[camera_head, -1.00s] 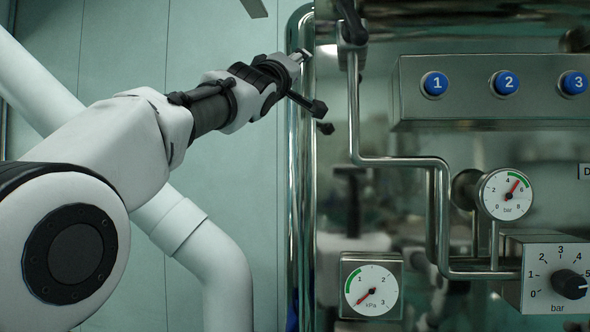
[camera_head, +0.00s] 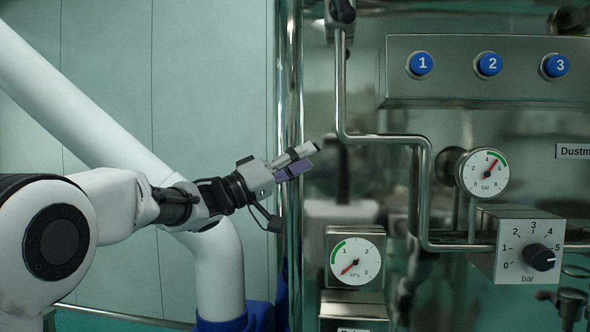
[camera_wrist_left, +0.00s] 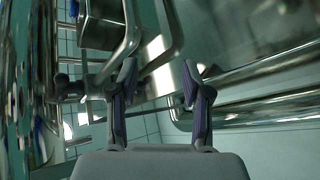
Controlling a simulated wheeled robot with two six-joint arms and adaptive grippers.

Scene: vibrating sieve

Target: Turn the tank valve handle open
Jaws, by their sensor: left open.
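My left gripper (camera_head: 304,160) reaches in from the left, in front of the steel edge of the machine. In the left wrist view its two fingers (camera_wrist_left: 160,84) stand apart with nothing between them. I cannot tell for certain which part is the tank valve handle. A dark valve-like fitting (camera_head: 342,12) sits on the upright pipe at the top, partly cut off by the frame, above and apart from the gripper. Another dark metal fitting (camera_head: 570,300) shows at the lower right edge. My right gripper is not in view.
A bent steel pipe (camera_head: 380,138) runs just right of the gripper. A kPa gauge (camera_head: 355,262), a bar gauge (camera_head: 483,173), a bar dial box (camera_head: 528,248) and blue numbered buttons (camera_head: 488,64) are on the machine. A thick white pipe (camera_head: 85,105) runs behind my left arm.

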